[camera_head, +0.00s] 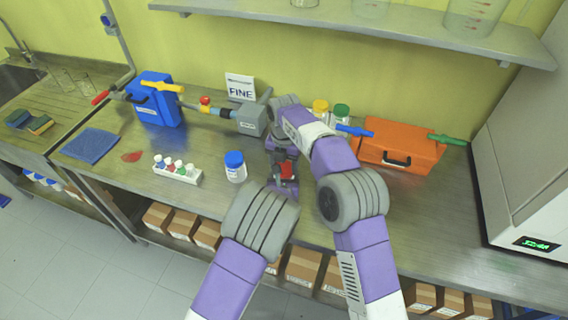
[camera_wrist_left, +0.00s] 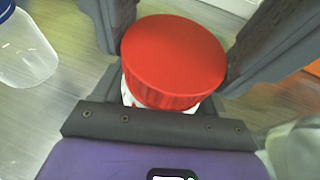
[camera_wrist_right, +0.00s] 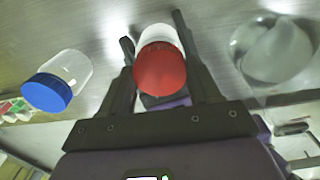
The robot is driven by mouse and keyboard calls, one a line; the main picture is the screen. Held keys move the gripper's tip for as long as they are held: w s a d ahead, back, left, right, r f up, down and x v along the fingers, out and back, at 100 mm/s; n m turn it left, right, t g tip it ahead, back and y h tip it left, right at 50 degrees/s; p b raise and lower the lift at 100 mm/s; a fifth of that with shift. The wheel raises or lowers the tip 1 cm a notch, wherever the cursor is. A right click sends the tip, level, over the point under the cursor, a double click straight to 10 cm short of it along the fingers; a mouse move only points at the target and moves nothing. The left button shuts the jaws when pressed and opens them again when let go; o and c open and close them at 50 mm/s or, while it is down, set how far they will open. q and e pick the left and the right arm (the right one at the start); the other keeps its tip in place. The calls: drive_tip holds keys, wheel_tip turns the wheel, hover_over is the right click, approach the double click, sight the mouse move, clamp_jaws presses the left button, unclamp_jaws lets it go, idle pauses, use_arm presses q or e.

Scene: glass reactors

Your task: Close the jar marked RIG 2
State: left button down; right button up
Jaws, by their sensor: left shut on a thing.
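A white jar with a red lid (camera_head: 287,170) stands among my two grippers on the bench. Its red lid fills the left wrist view (camera_wrist_left: 174,60), with a little white body showing below. My left gripper (camera_wrist_left: 180,70) is shut on this jar, its fingers on both sides beneath the lid. My right gripper (camera_head: 283,153) reaches it from the far side. In the right wrist view the red lid (camera_wrist_right: 160,70) and white body lie between its fingers; whether they touch is unclear. Lid seating is unclear, and no RIG 2 marking is readable.
A clear jar with a blue lid (camera_head: 235,167) stands left of the grippers, beside a white vial rack (camera_head: 178,172). Yellow-lidded (camera_head: 320,107) and green-lidded (camera_head: 341,111) jars, an orange case (camera_head: 400,150) and a grey box (camera_head: 252,119) stand behind. The bench's right front is clear.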

drive_tip(key=shift+c, duration=1.1)
drive_tip(key=o, duration=1)
drive_tip(key=shift+r, duration=2.25)
drive_tip(key=shift+o, duration=1.1)
use_arm(q)
unclamp_jaws()
